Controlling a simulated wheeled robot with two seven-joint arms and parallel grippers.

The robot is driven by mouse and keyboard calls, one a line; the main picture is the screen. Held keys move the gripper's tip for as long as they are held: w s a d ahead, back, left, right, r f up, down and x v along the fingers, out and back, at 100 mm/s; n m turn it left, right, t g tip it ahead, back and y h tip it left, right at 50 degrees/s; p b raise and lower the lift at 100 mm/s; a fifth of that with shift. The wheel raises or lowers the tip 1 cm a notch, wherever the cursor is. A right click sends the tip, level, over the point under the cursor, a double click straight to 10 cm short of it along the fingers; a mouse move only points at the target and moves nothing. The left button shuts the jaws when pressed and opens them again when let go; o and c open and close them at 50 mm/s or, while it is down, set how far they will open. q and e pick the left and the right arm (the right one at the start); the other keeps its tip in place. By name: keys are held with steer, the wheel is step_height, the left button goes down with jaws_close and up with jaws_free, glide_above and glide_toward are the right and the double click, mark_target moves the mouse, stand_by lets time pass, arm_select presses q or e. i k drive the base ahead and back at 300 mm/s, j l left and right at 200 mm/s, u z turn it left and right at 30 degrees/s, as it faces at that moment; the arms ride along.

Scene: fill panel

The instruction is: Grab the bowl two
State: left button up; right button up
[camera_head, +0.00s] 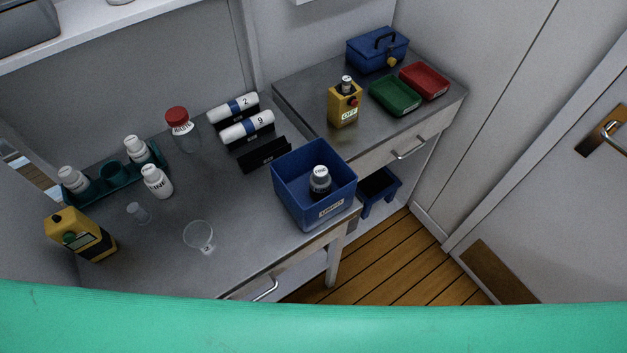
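A clear glass bowl (199,235) stands on the grey metal table, near its front edge. A small label at its lower side appears to read 2. It looks empty. A smaller clear cup (139,213) stands behind it to the left. Neither of my grippers shows in this view.
A blue bin (292,188) holding a dark bottle (320,182) stands right of the bowl. A yellow device (80,235) is at the left; a white bottle (157,182) and a bottle rack (122,187) are behind. The table around the bowl is clear.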

mark_target(199, 234)
steer(key=u, duration=1.2)
steer(key=k+l, duration=0.1)
steer(key=l, duration=0.2)
